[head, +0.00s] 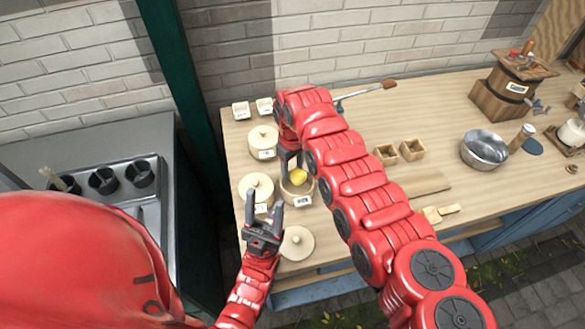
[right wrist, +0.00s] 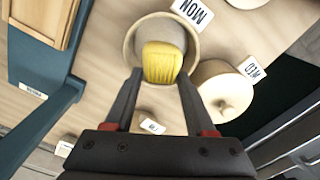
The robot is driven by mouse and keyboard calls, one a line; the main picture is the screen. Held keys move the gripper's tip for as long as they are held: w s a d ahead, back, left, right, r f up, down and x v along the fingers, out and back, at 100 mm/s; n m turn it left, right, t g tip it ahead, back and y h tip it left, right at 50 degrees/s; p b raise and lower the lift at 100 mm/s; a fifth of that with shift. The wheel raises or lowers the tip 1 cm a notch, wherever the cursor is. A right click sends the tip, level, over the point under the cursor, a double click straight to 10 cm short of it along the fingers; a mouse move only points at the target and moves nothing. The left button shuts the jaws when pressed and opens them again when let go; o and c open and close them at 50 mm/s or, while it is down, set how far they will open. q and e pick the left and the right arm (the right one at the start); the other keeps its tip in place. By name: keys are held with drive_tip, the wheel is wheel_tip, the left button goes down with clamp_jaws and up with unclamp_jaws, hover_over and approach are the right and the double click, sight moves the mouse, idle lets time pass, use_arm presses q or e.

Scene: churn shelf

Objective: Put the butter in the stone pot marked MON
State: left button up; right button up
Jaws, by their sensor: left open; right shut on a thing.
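The yellow butter (head: 299,175) is gripped by my right gripper (head: 291,158), and it also shows between the fingertips in the right wrist view (right wrist: 162,63). The open stone pot (head: 297,190) is right below it; its rim (right wrist: 128,48) frames the butter in the right wrist view. I cannot tell whether the butter is above the mouth or partly inside. A white label reading MON (right wrist: 192,10) stands beside this pot. My left gripper (head: 264,212) is open and empty, low in the head view, left of a loose round lid (head: 297,243).
Lidded pots stand to the left (head: 256,186) and behind (head: 263,139) the open one. A green post (head: 190,100) stands left of the table.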

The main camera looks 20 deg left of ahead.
drive_tip(key=shift+f+b, duration=0.4)
drive_tip(key=shift+f, duration=0.05)
drive_tip(key=shift+s+f+b, duration=0.15)
drive_tip(key=shift+f+b, duration=0.1)
drive_tip(key=shift+b, duration=0.1)
drive_tip(key=shift+f, duration=0.1)
drive_tip(key=shift+s, duration=0.1)
drive_tip(key=shift+s+d+b, duration=0.1)
drive_tip(key=shift+d+b, duration=0.05)
drive_tip(key=shift+b, duration=0.3)
drive_tip(key=o, duration=1.3)
drive_tip(key=shift+s+d, duration=0.1)
drive_tip(key=shift+d, duration=0.1)
drive_tip(key=shift+o, duration=0.2)
drive_tip(key=shift+c, duration=0.2)
